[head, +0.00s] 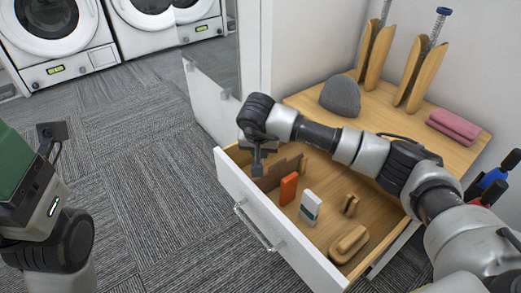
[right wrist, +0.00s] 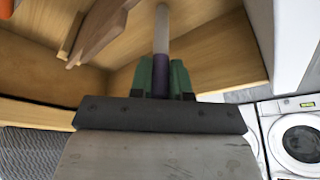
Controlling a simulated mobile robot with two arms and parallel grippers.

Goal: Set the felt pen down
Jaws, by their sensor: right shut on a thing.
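The felt pen (right wrist: 161,32) shows in the right wrist view as a pale grey shaft with a purple part. My right gripper (right wrist: 161,78) is shut on it, with its green fingers on either side of the purple part. In the head view my right gripper (head: 258,158) is over the left part of the open drawer (head: 240,196); the pen is hidden there. I cannot tell whether the pen touches the drawer. My left arm shows at the left edge of the head view, over the carpet, but its fingertips cannot be made out.
The wooden top behind bears a grey beanie (head: 340,96), a folded pink cloth (head: 455,126) and two wooden stretchers (head: 375,55). Washing machines stand far back.

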